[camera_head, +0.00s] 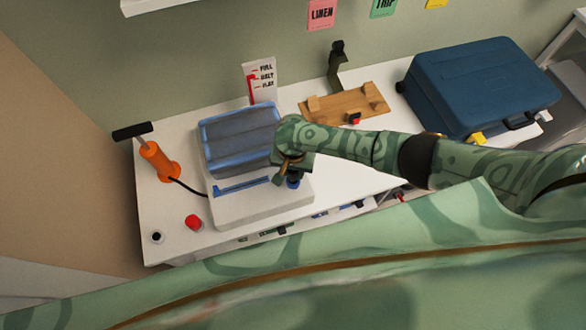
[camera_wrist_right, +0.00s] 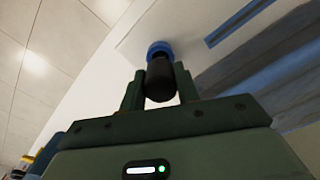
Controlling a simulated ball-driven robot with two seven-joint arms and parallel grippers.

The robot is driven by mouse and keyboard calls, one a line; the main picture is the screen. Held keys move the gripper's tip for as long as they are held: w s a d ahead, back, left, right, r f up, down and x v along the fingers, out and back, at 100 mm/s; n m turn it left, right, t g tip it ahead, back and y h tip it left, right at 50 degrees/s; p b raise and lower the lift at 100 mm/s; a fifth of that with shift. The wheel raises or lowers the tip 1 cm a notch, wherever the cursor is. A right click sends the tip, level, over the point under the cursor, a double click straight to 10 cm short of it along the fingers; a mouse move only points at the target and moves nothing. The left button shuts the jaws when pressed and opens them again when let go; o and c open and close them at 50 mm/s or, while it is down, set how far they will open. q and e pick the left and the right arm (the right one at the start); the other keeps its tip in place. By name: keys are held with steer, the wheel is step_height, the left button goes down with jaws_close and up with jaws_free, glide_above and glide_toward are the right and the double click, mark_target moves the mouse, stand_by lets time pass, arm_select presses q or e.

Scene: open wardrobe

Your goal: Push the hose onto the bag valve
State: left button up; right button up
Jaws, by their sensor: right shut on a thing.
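My right gripper (camera_head: 286,177) is at the front right corner of the white stand (camera_head: 262,208), beside the storage bag (camera_head: 238,142), which is grey with blue edges. In the right wrist view, my right gripper (camera_wrist_right: 159,85) is shut on the black hose end (camera_wrist_right: 160,80). The blue bag valve (camera_wrist_right: 159,48) is straight beyond the hose end, in line with it. They look to be touching, but I cannot tell how far the hose is on. The black hose (camera_head: 188,186) runs from the orange pump (camera_head: 160,163) toward the stand. My left gripper is not in view.
A red button (camera_head: 194,222) and a dark round hole (camera_head: 157,237) are at the table's front left. A wooden board (camera_head: 345,104), a dark green clamp-like post (camera_head: 337,66) and a blue suitcase (camera_head: 483,85) stand behind my right arm. A level sign (camera_head: 262,80) stands behind the bag.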

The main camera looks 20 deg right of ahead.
steer(key=shift+f+b, duration=0.75)
steer(key=shift+f, duration=0.75)
steer(key=o, duration=1.2)
step_height(320, 180, up, 16)
steer(key=p, duration=0.8)
steer(key=shift+r, duration=0.15)
